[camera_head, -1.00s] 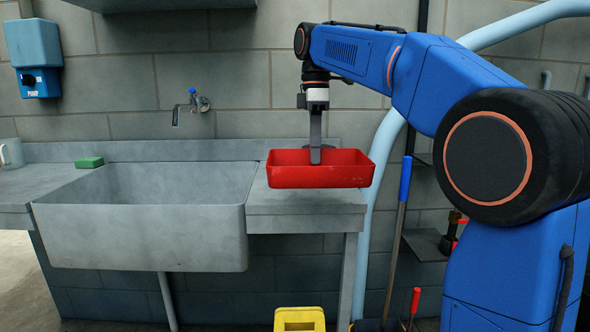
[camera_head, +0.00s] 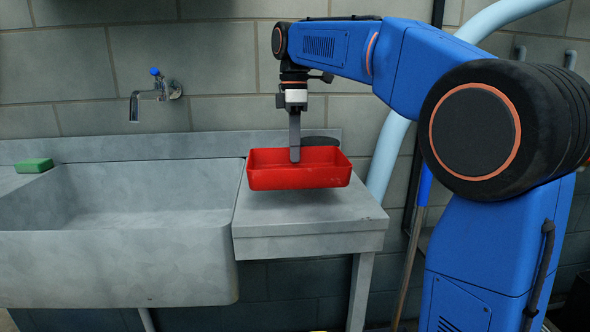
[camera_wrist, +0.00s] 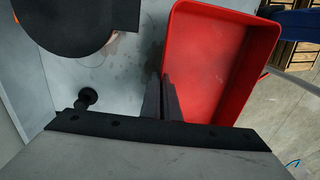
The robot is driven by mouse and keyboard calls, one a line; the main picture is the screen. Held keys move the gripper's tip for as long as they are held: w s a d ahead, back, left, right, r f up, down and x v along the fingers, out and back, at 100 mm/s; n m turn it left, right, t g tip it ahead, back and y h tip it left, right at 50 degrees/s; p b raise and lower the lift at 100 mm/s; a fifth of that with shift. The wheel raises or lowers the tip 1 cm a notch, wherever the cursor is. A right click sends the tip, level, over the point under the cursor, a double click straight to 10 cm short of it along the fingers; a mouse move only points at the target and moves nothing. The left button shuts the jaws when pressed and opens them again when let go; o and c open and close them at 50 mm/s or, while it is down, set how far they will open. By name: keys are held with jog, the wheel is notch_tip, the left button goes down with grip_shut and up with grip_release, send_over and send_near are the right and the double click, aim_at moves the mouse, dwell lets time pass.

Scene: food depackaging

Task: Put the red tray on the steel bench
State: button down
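The red tray (camera_head: 299,180) is a shallow, empty rectangular tray, level and upright. It is over the steel bench (camera_head: 350,215) right of the sink, seemingly a little above its top, with a soft shadow below; contact is hard to judge. My gripper (camera_head: 295,154) points down and is shut on one wall of the tray. In the wrist view, the fingers (camera_wrist: 165,100) pinch the left wall of the red tray (camera_wrist: 215,55), and grey bench top (camera_wrist: 125,85) shows beside it.
A steel sink (camera_head: 120,265) adjoins the bench on the left, with a tap (camera_head: 152,95) above. A green sponge (camera_head: 34,165) lies at the far left. A dark round thing (camera_head: 320,141) is behind the tray. Bench top is clear at front right.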

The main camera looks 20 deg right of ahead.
aim_at(295, 167)
jog(key=shift+f, duration=2.55)
jog(key=c, duration=2)
grip_release()
jog(key=shift+f, duration=0.15)
jog(key=r, duration=0.8)
jog(key=w+r, duration=0.1)
jog(key=r, duration=0.3)
jog(key=shift+d+r, duration=0.1)
jog(key=shift+r, duration=0.05)
jog(key=shift+s, duration=0.15)
